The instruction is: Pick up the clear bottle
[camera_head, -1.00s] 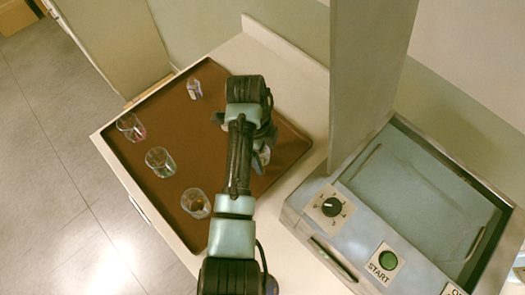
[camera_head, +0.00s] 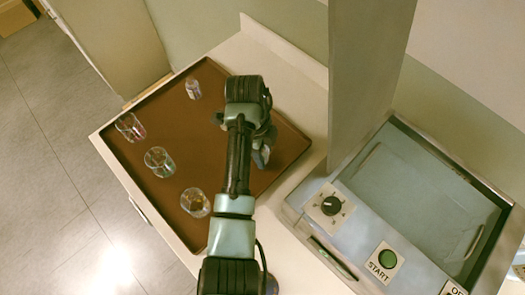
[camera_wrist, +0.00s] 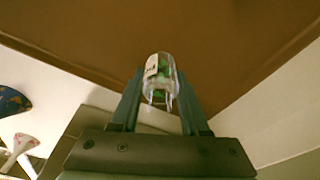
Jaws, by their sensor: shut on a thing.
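A clear bottle (camera_wrist: 160,75) with a white label and some green on it is between the two fingers of my gripper (camera_wrist: 158,100) in the wrist view. The fingers are shut on its sides, over the brown tray (camera_wrist: 215,45). In the head view my gripper (camera_head: 261,155) is over the right part of the tray (camera_head: 215,130), mostly hidden by my arm. I cannot make out the held bottle there. Another small clear bottle (camera_head: 193,88) with a label stands near the tray's back edge.
Three clear glass vessels stand along the tray's left side: one with pink (camera_head: 130,126), one greenish (camera_head: 159,161) and one plain (camera_head: 195,202). A grey machine (camera_head: 400,215) with a START button and a tall grey panel (camera_head: 365,75) stand to the right. The tray's middle is clear.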

